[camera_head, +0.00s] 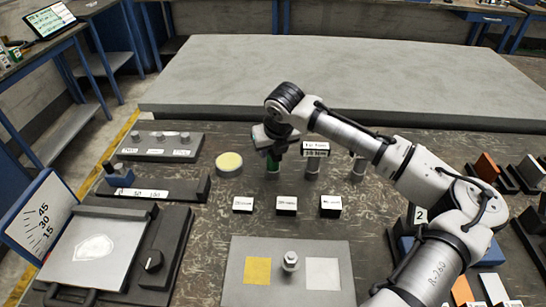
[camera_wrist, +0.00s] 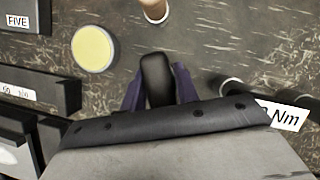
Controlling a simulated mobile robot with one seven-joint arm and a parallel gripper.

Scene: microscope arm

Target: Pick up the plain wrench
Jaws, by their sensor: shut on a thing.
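My gripper (camera_head: 272,155) is over the bench behind the row of small label blocks. In the wrist view, its two purple-grey fingers (camera_wrist: 159,95) are shut on a dark rounded handle (camera_wrist: 157,78), which looks like the top of an upright wrench.
A further post (camera_head: 358,172) stands right of the tagged one. A yellow disc (camera_head: 229,164) lies left of my gripper, and label blocks (camera_head: 287,205) stand in front. A grey mat (camera_head: 338,250) holds a small knob. A long dark holder (camera_head: 165,190) is at left.

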